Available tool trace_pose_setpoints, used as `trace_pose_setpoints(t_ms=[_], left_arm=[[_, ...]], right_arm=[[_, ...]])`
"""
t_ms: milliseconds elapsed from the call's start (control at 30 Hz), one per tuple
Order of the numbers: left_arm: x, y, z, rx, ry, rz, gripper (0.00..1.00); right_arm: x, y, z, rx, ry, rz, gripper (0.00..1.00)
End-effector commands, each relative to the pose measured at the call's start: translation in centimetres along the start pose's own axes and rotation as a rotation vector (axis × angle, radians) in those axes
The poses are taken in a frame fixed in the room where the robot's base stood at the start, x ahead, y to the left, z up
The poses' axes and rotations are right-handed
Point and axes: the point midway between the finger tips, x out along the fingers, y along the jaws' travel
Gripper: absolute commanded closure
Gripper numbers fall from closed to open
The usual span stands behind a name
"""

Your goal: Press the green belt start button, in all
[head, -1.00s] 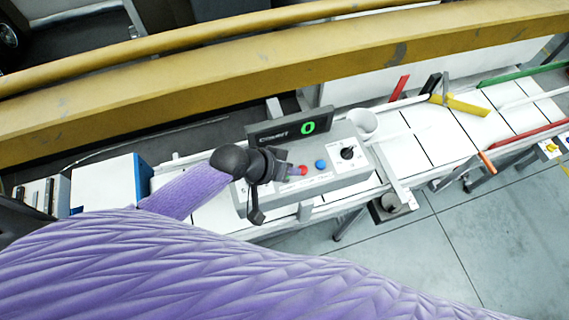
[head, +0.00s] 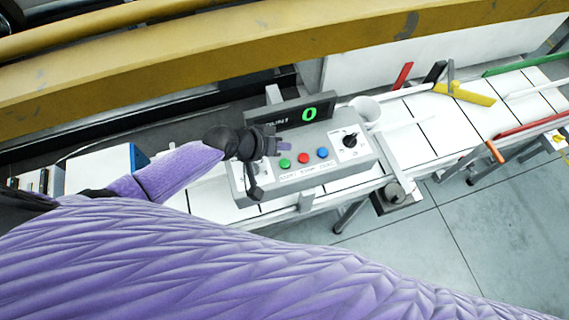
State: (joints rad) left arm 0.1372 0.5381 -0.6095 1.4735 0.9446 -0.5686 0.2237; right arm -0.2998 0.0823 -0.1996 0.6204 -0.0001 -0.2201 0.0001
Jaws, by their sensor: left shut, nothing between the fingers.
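The green button (head: 284,163) is on the sloped face of a grey control box (head: 325,175), at the left of a row with a red button (head: 303,158) and a blue button (head: 322,153). A black knob (head: 350,141) is to their right. A dark display (head: 306,114) behind them shows a green 0. My left gripper (head: 284,147) is shut and empty. In the picture it lies just above the green button, apart from it; its height over the box is hard to tell. My right gripper is not in view.
A yellow beam (head: 200,68) crosses the back. A blue and white box (head: 105,168) stands at left. Grey floor is open at lower right.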

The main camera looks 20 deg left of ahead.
Motion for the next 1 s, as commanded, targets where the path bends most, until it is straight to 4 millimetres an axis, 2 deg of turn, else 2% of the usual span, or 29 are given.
trace_pose_setpoints(t_ms=[33, 100, 333, 1000], left_arm=[[1.1, -0.8, 0.8, 0.000, 0.000, 0.000, 1.00], [1.8, -1.3, 1.3, 0.000, 0.000, 0.000, 1.00], [3.9, -2.8, 2.8, 0.000, 0.000, 0.000, 1.00], [4.0, -2.9, 2.9, 0.000, 0.000, 0.000, 1.00]], right_arm=[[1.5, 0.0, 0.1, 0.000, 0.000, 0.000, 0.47], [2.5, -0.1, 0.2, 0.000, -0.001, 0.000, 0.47], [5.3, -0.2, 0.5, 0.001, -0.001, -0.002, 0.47], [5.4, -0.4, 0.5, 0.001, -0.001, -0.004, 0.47]])
